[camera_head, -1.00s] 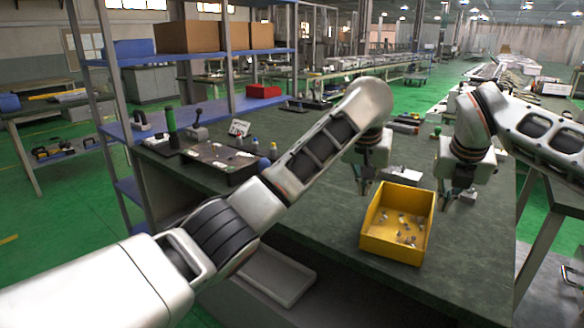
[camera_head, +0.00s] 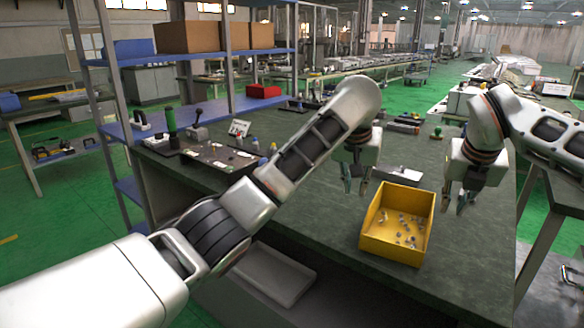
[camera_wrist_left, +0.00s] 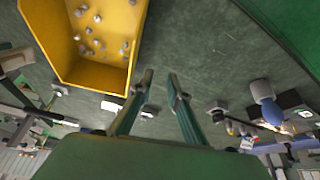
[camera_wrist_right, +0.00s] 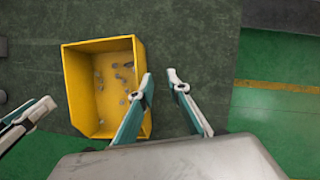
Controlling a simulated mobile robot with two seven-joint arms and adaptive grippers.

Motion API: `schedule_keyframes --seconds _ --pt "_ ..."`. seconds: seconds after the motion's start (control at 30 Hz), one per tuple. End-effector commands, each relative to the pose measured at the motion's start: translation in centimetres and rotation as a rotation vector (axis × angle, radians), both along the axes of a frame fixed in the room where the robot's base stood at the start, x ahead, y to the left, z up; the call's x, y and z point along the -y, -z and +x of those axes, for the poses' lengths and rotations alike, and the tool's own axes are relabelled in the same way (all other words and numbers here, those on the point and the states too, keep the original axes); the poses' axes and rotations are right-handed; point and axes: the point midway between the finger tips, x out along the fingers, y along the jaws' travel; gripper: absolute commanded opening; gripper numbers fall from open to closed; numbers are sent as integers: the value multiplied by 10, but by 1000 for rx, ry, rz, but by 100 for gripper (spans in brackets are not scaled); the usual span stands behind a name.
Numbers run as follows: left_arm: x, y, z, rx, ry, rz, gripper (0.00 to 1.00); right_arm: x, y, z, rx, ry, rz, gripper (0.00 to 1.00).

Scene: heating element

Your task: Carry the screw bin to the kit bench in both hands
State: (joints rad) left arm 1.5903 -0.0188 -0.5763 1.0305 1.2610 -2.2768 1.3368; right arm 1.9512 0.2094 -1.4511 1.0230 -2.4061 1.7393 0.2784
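The yellow screw bin (camera_head: 378,241) stands upright on the dark green bench top (camera_head: 330,225), near its front edge, with several small metal screws inside. It also shows in the left wrist view (camera_wrist_left: 50,45) and the right wrist view (camera_wrist_right: 78,88). My left gripper (camera_head: 354,190) is open and empty, behind and to the left of the bin, apart from it. Its fingers show in the left wrist view (camera_wrist_left: 160,80). My right gripper (camera_head: 453,208) is open and empty, to the right of the bin. In the right wrist view its fingers (camera_wrist_right: 160,80) are close beside the bin's wall.
A small light tray (camera_head: 402,174) lies behind the bin. A dark fixture board (camera_head: 222,160) and a joystick box (camera_head: 197,130) sit at the bench's left. A blue-shelved rack (camera_head: 190,125) stands at the left.

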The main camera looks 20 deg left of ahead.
Motion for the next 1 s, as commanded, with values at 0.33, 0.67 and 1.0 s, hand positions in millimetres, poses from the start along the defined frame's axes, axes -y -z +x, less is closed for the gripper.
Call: schedule_keyframes --seconds 0.33,0.67,1.0 --pt "2 -55 -25 4 4 -2 17 0 -1 0 1 0 0 17" --pt "0 -96 -44 2 2 1 17 0 0 0 0 0 0 17" --pt "0 -105 -48 1 0 -1 17 0 -10 -3 3 0 0 17"
